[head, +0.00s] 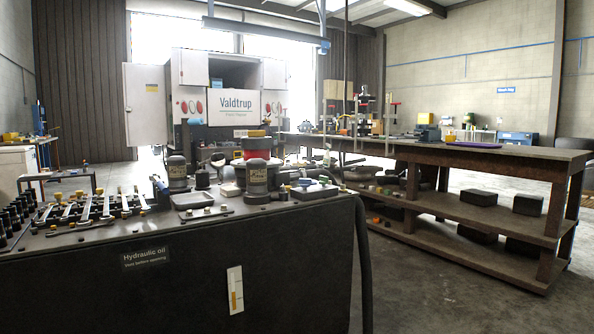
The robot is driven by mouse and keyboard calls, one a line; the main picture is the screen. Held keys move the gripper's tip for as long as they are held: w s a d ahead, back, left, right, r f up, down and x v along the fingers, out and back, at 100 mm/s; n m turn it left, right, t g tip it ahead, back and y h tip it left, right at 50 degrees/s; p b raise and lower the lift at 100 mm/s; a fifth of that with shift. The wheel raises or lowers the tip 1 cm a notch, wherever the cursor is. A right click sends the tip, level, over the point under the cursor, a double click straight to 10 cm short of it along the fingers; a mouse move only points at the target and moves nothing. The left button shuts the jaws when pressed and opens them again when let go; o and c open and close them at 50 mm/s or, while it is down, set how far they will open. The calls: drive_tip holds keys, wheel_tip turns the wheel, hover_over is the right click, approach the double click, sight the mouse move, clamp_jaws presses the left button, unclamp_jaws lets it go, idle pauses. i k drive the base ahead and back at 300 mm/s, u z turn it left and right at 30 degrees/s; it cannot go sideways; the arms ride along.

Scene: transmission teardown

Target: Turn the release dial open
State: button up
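I cannot single out the release dial for sure. A round red-banded cap (257,146) with a yellow top stands on a dark cylinder housing (258,175) on the hydraulic unit. A second dark cylinder (177,172) stands to its left. Both carry small labels that are too small to read. The hydraulic unit (180,285) fills the lower left, with an "Hydraulic oil" sign (146,257) and a sight gauge (235,290) on its front. My gripper is not in view.
A long workbench (500,160) with shelves stands at the right. The floor (420,280) between is clear. A Valdtrup machine (238,107) stands behind.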

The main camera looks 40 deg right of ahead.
sight(324, 179)
drive_tip(key=z, duration=0.4)
drive_tip(key=i, duration=1.1)
drive_tip(key=z, duration=1.55)
drive_tip(key=i, duration=0.65)
drive_tip(key=z, duration=0.65)
